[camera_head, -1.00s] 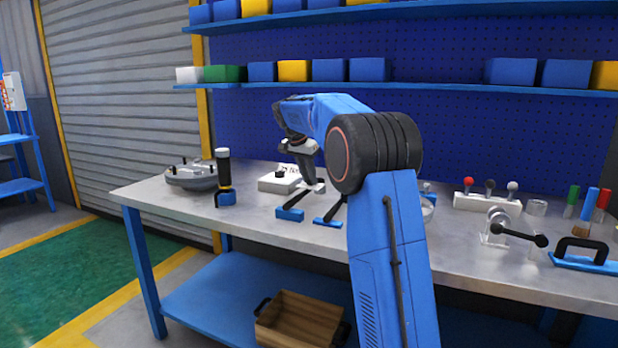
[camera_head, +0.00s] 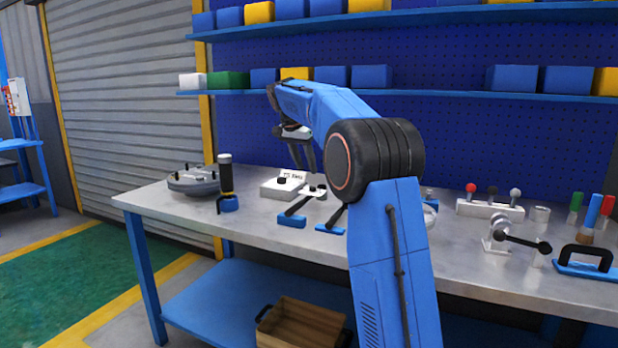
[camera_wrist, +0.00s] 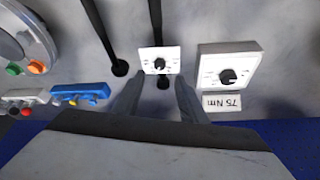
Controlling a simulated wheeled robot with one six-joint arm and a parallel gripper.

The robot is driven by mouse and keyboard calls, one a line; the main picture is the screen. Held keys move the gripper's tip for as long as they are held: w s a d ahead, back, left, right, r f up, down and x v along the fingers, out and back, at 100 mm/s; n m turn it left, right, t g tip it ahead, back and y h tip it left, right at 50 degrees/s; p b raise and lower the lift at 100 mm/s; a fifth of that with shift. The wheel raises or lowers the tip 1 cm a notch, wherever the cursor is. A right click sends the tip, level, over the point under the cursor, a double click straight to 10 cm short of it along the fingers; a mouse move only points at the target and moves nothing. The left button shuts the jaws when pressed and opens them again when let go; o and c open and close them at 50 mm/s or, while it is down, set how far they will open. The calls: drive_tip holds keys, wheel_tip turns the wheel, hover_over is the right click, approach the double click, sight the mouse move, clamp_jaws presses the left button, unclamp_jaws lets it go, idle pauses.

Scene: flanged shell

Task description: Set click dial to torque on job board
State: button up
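A white box with a black dial (camera_wrist: 228,76) sits at the right of the wrist view; it also shows on the bench in the head view (camera_head: 270,189). A small white card reading "75 Nm" (camera_wrist: 221,103) stands against it. A smaller white plate with a black knob (camera_wrist: 160,61) lies left of the box, with a dark rod running from it. My gripper (camera_wrist: 160,80) is open, its two fingers apart on either side of the small plate's near edge; contact cannot be told.
Two blue-ended levers (camera_head: 292,221) lie in front. A grey round fixture (camera_head: 193,183) and a black-handled tool (camera_head: 226,178) stand left. A white block with coloured knobs (camera_head: 490,209), a crank and markers stand right. The bench's front left is clear.

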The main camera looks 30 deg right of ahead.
drive_tip(key=v, duration=0.9)
drive_tip(key=shift+r, duration=0.2)
drive_tip(key=shift+a, duration=0.15)
drive_tip(key=s+a+f+n+t+y, duration=0.1)
drive_tip(key=s+a+f+n, duration=0.15)
drive_tip(key=s, duration=0.55)
drive_tip(key=s+a+f+n, duration=0.2)
drive_tip(key=s+a+f, duration=0.1)
drive_tip(key=s, duration=0.5)
drive_tip(key=s+a+f+n+t+y, duration=0.1)
drive_tip(key=s+a+f+n, duration=0.15)
drive_tip(key=s, duration=0.65)
drive_tip(key=s+a+f+n+y, duration=0.1)
drive_tip(key=s+a+f+n, duration=0.2)
drive_tip(key=s+f, duration=0.8)
drive_tip(key=s+a+f+n+t+y, duration=0.1)
drive_tip(key=s+a+f+n, duration=0.2)
drive_tip(key=s+f, duration=0.9)
drive_tip(key=shift+s+a+f, duration=0.3)
drive_tip(key=shift+s+a, duration=0.25)
drive_tip(key=shift+s, duration=0.15)
